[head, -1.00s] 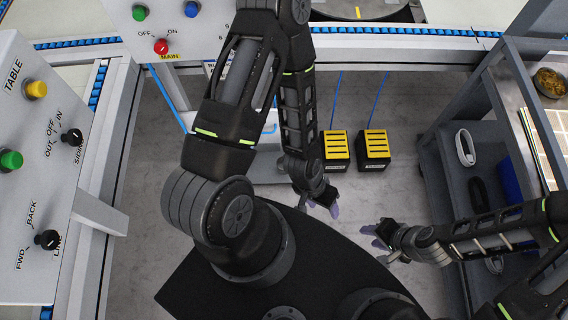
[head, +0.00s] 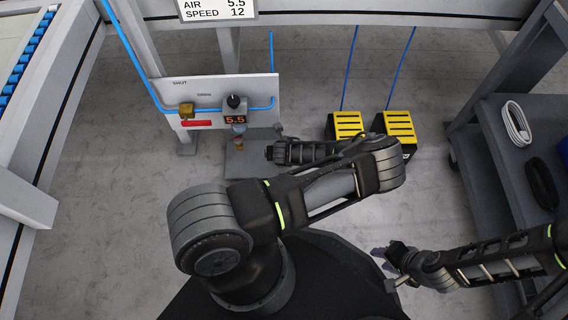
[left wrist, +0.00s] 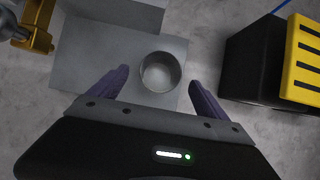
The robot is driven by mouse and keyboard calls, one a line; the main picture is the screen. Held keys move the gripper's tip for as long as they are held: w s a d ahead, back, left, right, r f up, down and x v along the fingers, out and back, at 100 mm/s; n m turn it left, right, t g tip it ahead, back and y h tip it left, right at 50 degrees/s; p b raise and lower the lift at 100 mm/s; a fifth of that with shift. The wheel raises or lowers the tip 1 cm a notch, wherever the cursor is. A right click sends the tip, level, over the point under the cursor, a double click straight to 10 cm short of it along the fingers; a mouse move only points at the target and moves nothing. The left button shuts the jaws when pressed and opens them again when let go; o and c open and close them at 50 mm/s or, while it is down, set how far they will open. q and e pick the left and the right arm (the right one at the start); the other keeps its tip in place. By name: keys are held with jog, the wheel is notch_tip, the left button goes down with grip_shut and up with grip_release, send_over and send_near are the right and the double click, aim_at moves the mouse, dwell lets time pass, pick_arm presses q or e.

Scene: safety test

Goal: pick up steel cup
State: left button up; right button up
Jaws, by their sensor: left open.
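The steel cup (left wrist: 160,72) shows from above in the left wrist view as a round, open, grey cup on a grey plate (left wrist: 82,76). My left gripper (left wrist: 158,78) is open, with one purple finger on each side of the cup and a gap on both sides. In the head view my left gripper (head: 272,152) is low over the right part of the plate (head: 240,168); I cannot make out the cup there. My right gripper (head: 384,265) is at the lower right, fingers apart and empty, away from the plate.
A grey shelf cart (head: 500,165) is at the right. Floor left of the plate is clear.

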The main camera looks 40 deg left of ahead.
pick_arm(q)
jog(key=shift+b+x, duration=0.45)
jog(key=shift+x, duration=0.55)
jog(key=shift+w+a+f, duration=0.1)
jog(key=shift+f, duration=0.15)
jog(key=shift+f, duration=0.1)
jog(key=b+x, duration=0.3)
jog(key=x, duration=0.1)
jog(key=shift+w+a+f, duration=0.1)
jog(key=shift+w+f, duration=0.05)
jog(key=shift+f, duration=0.05)
jog(key=shift+w+a+f, duration=0.15)
jog(key=shift+f, duration=0.05)
